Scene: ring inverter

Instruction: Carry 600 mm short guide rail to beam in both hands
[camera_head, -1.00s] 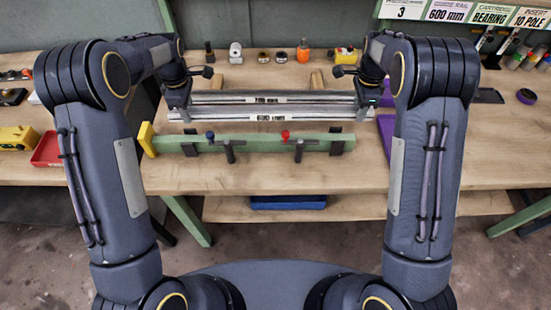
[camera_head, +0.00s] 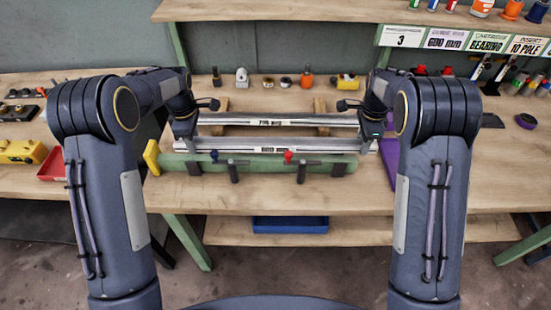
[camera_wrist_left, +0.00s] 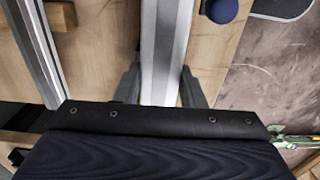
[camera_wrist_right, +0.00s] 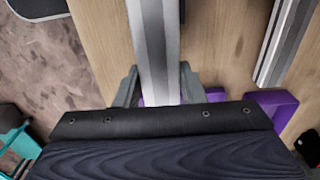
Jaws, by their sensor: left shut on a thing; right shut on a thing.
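The held guide rail (camera_head: 250,145) is a long silver bar with a white label, spanning level between my two grippers just behind the green beam (camera_head: 262,164). It also shows in the left wrist view (camera_wrist_left: 162,45) and the right wrist view (camera_wrist_right: 153,45). My left gripper (camera_head: 186,142) is shut on it near its left end. My right gripper (camera_head: 367,144) is shut on it near its right end. The beam carries clamps with a blue knob (camera_head: 214,155) and a red knob (camera_head: 288,155). Whether the rail touches the beam cannot be told.
A second silver rail (camera_head: 240,119) lies behind, across wooden blocks. A yellow block (camera_head: 151,157) stands at the beam's left end. Purple pieces (camera_head: 388,160) lie at right. Small parts and an orange bottle (camera_head: 306,78) line the back. A blue bin (camera_head: 290,224) sits below.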

